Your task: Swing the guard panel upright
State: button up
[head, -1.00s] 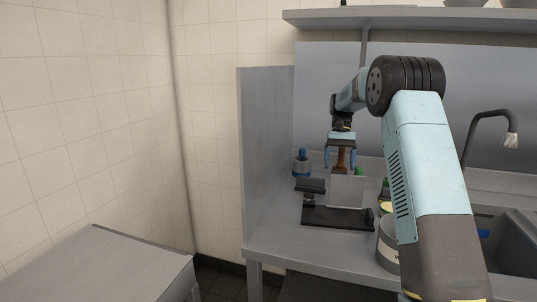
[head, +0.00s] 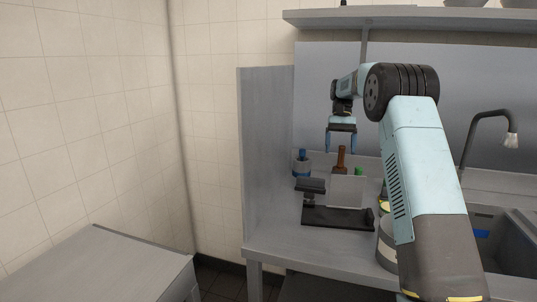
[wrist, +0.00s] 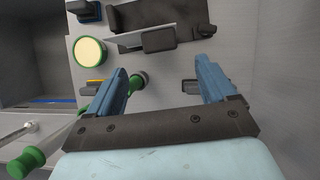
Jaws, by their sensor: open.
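The guard panel (head: 347,192) is a light grey plate that looks upright in the head view, above a flat black base (head: 338,217) with a dark post and head (head: 312,187) at its left. In the wrist view, the panel (wrist: 118,45) shows as a thin pale strip, nearly edge-on, beside the black base (wrist: 178,14). My gripper (head: 341,151) is open and empty, its fingers pointing down above and behind the panel, apart from it. Its blue fingers also show in the wrist view (wrist: 161,70), with nothing held between them. The panel's hinge is not clear.
A brown bottle-like item (head: 341,158) stands behind the panel, with a blue item (head: 302,158) to its left. A round container (head: 387,246) stands at right, partly behind my arm. A grey side wall (head: 266,150) bounds the counter's left; a sink and tap (head: 487,122) are right.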

jog(key=shift+v, duration=2.5)
jog(key=shift+r, duration=0.1)
jog(key=s+a+r+n+t, duration=0.1)
jog(key=s+r+t, duration=0.35)
jog(key=s, duration=0.75)
jog(key=s+a+r+t, duration=0.1)
jog(key=s+r, duration=0.6)
jog(key=s, duration=0.6)
jog(key=s+f+t, duration=0.1)
jog(key=s+f, duration=0.3)
jog(key=s, duration=0.4)
jog(key=s+f+t, duration=0.2)
jog(key=s+f, duration=0.1)
jog(key=s, duration=0.5)
jog(key=s+f+n+t+h, duration=0.1)
jog(key=s+f, duration=0.3)
jog(key=s, duration=0.4)
jog(key=shift+a+f+t, duration=0.3)
jog(key=shift+a+t, duration=0.05)
jog(key=shift+t, duration=0.3)
